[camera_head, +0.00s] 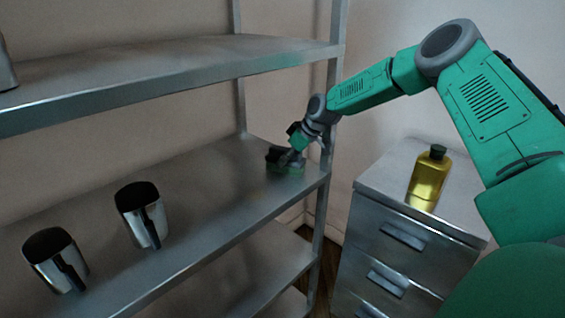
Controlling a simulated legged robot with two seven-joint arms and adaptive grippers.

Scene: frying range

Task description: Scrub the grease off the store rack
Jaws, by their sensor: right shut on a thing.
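The store rack (200,185) is a grey metal frame with several shelves, filling the left and middle of the head view. My right gripper (293,152) reaches in from the right, past the rack's front right post. It is shut on a dark scrubber with a green base (285,167), which appears to rest on the middle shelf near its right end. The gripper's fingers are small and dark here, so their exact grip is hard to see. A faint brownish patch (255,190) shows on the shelf near the scrubber. My left gripper is not in view.
Two shiny metal jugs with dark tops, one near the middle (142,215) and one at left (56,260), stand on the same shelf. An upper shelf (180,75) hangs above. At right, a drawer cabinet (400,235) carries a yellow bottle (428,178).

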